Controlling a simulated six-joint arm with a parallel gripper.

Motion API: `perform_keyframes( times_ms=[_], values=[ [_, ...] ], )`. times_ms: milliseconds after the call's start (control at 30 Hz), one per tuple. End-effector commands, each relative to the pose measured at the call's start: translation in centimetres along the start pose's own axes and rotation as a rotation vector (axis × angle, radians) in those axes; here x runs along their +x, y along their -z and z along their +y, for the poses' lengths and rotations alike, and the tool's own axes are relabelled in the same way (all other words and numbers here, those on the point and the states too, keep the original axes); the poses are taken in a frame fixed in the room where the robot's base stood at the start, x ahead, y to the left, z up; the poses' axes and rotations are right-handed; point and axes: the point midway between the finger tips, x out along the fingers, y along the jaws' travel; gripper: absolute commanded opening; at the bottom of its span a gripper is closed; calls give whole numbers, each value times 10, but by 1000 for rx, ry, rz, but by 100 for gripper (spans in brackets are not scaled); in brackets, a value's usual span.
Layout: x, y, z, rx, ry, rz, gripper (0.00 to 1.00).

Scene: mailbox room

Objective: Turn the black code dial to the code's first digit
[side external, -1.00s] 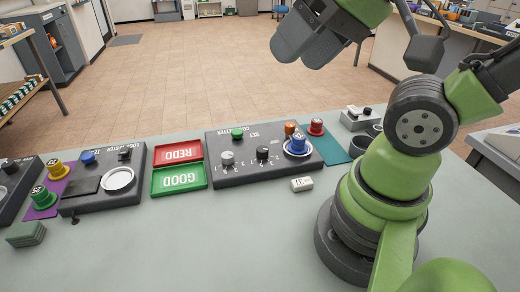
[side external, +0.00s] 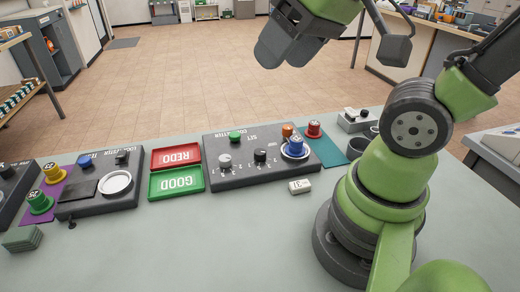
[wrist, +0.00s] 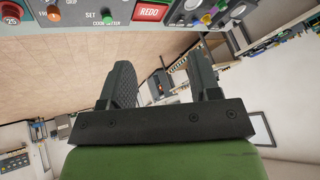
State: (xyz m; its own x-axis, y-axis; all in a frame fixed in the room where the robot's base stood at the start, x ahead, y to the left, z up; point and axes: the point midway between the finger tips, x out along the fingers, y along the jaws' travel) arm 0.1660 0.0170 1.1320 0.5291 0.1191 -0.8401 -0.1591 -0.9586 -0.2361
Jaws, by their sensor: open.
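The code setter (side external: 240,180) is a dark panel in the middle of the table in the side view. Its black code dial (side external: 260,156) stands upright right of a grey-white dial (side external: 225,160); small marks ring both, too small to read. A small white tag (side external: 300,187) with dark digits lies in front of the panel; I cannot read it surely. My gripper (side external: 286,52) is open and empty, high above and beyond the panel, well apart from the dial. In the wrist view my gripper's fingers (wrist: 157,66) are spread with nothing between them.
A blue-topped piece (side external: 296,146) stands on the panel's round white plate. A red button piece (side external: 313,130) is on a teal mat. The red REDO tray (side external: 176,154) and green GOOD tray (side external: 176,182) sit left, beside another dark panel (side external: 100,200).

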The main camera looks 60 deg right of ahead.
Motion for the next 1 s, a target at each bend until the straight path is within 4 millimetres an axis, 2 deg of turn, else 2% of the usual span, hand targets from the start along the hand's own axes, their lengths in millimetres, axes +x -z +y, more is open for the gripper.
perform_keyframes(
  times_ms=[100,300,433,600,733,1000],
  values=[
    [28,22,16,-165,-69,-99,57],
    [85,46,55,-482,-113,-290,57],
    [126,48,86,-680,-87,-419,57],
    [168,39,120,-876,-19,-541,57],
    [185,32,133,-960,21,-586,57],
    [208,18,142,-986,39,-603,57]
  ],
)
